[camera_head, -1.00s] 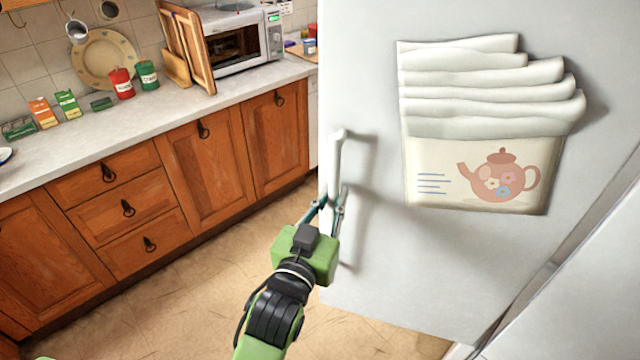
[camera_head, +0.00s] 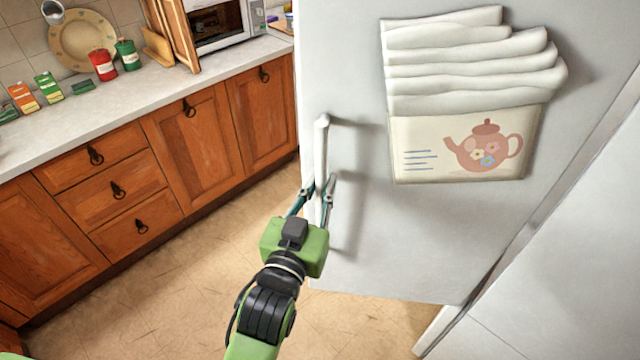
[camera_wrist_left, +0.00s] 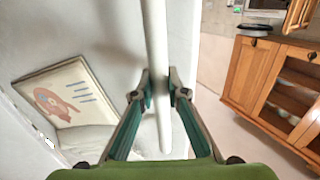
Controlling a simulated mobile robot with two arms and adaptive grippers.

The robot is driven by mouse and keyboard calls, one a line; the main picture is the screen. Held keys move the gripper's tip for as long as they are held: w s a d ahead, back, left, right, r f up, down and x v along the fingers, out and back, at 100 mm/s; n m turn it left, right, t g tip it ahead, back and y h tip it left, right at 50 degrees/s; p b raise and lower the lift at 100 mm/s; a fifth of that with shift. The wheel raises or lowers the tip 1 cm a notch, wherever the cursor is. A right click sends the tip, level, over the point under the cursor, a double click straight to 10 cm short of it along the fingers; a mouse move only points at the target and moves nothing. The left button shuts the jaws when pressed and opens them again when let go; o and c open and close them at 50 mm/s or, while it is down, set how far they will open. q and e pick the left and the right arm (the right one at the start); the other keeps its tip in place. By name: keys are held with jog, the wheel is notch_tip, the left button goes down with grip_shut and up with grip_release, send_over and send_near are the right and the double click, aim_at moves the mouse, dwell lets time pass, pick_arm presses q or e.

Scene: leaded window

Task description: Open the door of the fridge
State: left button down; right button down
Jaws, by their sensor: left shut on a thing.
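The white fridge door (camera_head: 420,235) fills the right of the head view, with a towel holder showing a teapot on its front. Its white vertical handle (camera_head: 321,150) is near the door's left edge. My left gripper (camera_head: 316,192) is shut on the lower part of the handle. In the left wrist view the two fingers (camera_wrist_left: 159,92) clasp the handle bar (camera_wrist_left: 155,40) from both sides. My right gripper is not in view.
Wooden cabinets (camera_head: 190,150) with a pale counter (camera_head: 140,85) run along the left. A microwave (camera_head: 225,25), cans and boxes stand on the counter. The tan floor (camera_head: 210,270) between cabinets and fridge is clear. A white panel (camera_head: 560,250) lies at the right.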

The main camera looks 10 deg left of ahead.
pick_arm(q)
jog(key=c, duration=2)
grip_release()
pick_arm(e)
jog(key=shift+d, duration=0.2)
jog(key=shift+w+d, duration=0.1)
pick_arm(q)
jog(key=shift+s, duration=0.5)
jog(key=s, duration=0.3)
jog(key=s+a, duration=0.1)
jog(key=s, duration=0.3)
jog(key=s+a, duration=0.1)
jog(key=s, duration=0.2)
jog(key=shift+s, duration=0.4)
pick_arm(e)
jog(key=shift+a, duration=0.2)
